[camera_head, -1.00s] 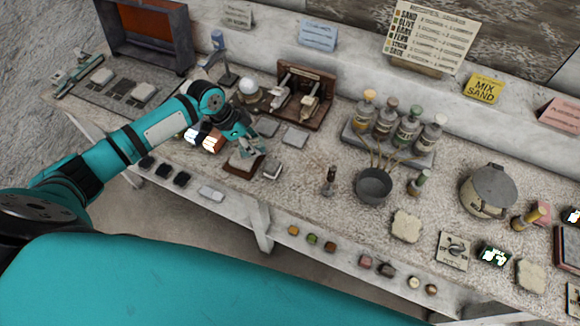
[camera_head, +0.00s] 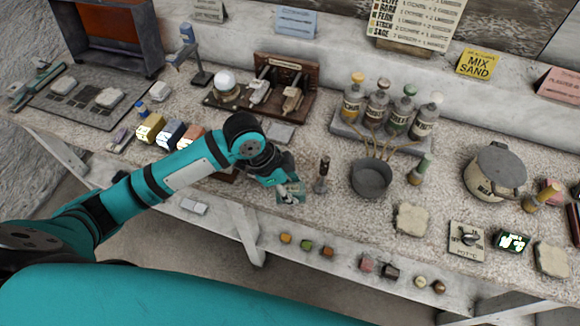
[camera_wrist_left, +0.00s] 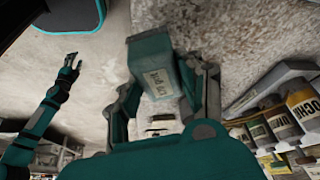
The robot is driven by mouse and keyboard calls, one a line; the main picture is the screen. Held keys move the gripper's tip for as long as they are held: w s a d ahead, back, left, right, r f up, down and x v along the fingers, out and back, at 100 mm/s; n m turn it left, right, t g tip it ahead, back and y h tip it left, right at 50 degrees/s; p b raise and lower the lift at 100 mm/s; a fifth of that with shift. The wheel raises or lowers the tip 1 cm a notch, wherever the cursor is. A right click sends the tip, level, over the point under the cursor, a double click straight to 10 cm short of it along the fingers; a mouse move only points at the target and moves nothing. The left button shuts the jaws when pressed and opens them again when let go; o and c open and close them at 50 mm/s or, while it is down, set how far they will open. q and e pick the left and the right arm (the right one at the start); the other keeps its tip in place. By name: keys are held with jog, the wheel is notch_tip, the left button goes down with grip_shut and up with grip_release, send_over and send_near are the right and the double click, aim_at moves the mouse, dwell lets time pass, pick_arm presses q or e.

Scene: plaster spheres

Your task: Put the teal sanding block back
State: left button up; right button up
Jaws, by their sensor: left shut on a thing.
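The teal sanding block (camera_wrist_left: 156,80) is held between the fingers of my left gripper (camera_wrist_left: 170,95) in the left wrist view, with a pale label on its face. In the head view, my left gripper (camera_head: 286,186) is over the front part of the bench, and the block (camera_head: 292,196) shows small at its fingertips. The gripper is left of the grey pot and close to a small dark upright tool. My right gripper (camera_wrist_left: 73,60) shows small at the left of the wrist view; its jaw state is unclear.
A dark upright tool (camera_head: 322,174) and a grey pot (camera_head: 371,178) stand right of the gripper. Small coloured samples (camera_head: 307,245) lie on the lower shelf.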

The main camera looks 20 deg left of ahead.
pick_arm(q)
jog(key=w+a, duration=0.1)
jog(key=w, duration=0.1)
jog(key=w+p, duration=0.1)
jog(key=w, duration=0.2)
jog(key=w+a, duration=0.1)
jog(key=w, duration=0.2)
jog(key=shift+a+f, duration=0.3)
jog(key=shift+f, duration=0.05)
jog(key=shift+w+f, duration=0.15)
jog(key=shift+f, duration=0.05)
notch_tip(320, 180, down, 3)
jog(key=shift+r+p, duration=0.1)
jog(key=shift+p, duration=0.7)
jog(key=shift+f, duration=0.2)
jog(key=shift+f, duration=0.1)
jog(key=o, duration=1.2)
jog(key=shift+r, duration=0.2)
jog(key=b+v, duration=0.1)
jog(key=v, duration=1.1)
jog(key=shift+a+f+b, duration=0.1)
jog(key=shift+b, duration=0.25)
